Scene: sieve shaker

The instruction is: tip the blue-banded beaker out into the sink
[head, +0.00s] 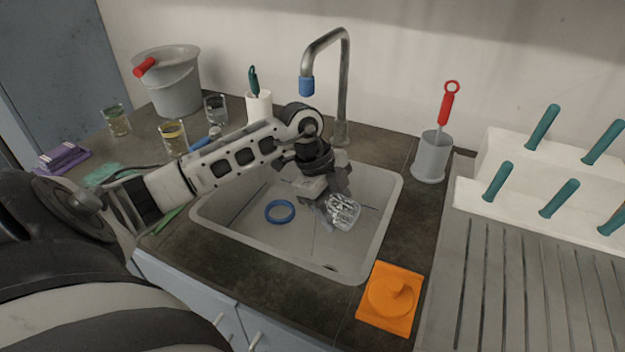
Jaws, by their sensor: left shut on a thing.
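The sink (370,255) is a light grey basin in the dark counter. My left gripper (330,197) reaches down over it, shut on a clear glass beaker (344,211). The beaker is tilted, low over or inside the right part of the basin. Its far end is hidden by the gripper, and I cannot make out a blue band or any contents. A blue ring (280,211) shows in the basin, left of the gripper and apart from the beaker. My right gripper is out of view.
A tap (345,85) with a blue tip stands behind the sink. Several glass beakers (173,138) and a grey bucket (173,85) stand at left. A grey holder (432,158), an orange piece (392,297) and a white rack (520,205) are at right.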

